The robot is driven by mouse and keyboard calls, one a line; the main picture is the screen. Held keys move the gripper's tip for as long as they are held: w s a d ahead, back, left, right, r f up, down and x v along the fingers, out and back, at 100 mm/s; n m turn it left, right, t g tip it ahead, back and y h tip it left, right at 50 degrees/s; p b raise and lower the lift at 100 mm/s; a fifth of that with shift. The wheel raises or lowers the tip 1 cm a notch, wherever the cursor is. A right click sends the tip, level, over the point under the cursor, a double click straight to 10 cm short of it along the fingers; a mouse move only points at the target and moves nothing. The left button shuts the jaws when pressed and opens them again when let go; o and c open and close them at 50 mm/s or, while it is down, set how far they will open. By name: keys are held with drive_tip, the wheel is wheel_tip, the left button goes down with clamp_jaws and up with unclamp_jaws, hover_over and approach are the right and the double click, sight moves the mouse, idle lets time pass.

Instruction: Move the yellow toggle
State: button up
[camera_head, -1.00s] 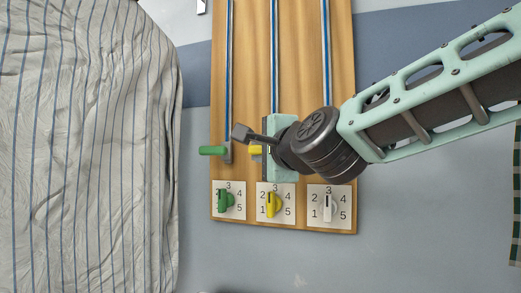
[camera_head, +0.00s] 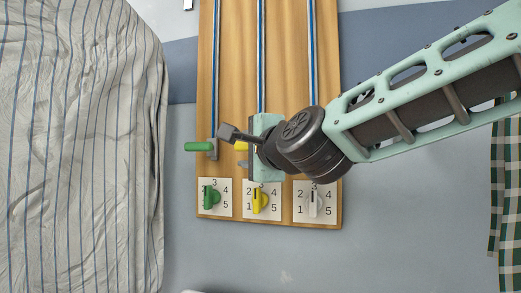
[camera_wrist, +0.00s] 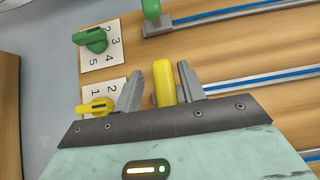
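The yellow toggle (camera_head: 240,146) is a rounded handle at the near end of the middle rail, partly hidden by my gripper in the head view. In the wrist view the yellow toggle (camera_wrist: 164,84) stands between my two fingers. My gripper (camera_wrist: 160,88) is open around it, with a narrow gap seeming to show on each side. In the head view my gripper (camera_head: 242,154) points left over the board. A yellow knob (camera_head: 260,201) sits below on a dial plate numbered 1 to 5; it also shows in the wrist view (camera_wrist: 97,107).
A green handle (camera_head: 198,146) sits close by on the left rail. A green knob (camera_head: 209,197) and a white knob (camera_head: 315,202) flank the yellow knob on the wooden board (camera_head: 291,70). Striped cloth (camera_head: 80,150) lies at left.

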drive_tip(key=p+v, duration=1)
drive_tip(key=v, duration=0.7)
drive_tip(key=shift+p, duration=0.4)
drive_tip(key=shift+s, duration=0.1)
drive_tip(key=s+a+f+n+g+h+p, duration=0.1)
drive_tip(key=s+a+f+n+g+p, duration=0.1)
drive_tip(key=s+f+n+g+p, duration=0.7)
drive_tip(key=s+d+f+n+g+h+p, duration=0.2)
drive_tip(key=s+d+f+n+g+h, duration=0.3)
drive_tip(key=d+n, duration=0.4)
drive_tip(key=s+n+g+h, duration=0.1)
drive_tip(key=s+n+g, duration=0.1)
drive_tip(key=shift+d+n+p, duration=0.2)
drive_tip(key=shift+n+p, duration=0.15)
drive_tip(key=shift+n, duration=0.05)
drive_tip(key=shift+f, duration=0.1)
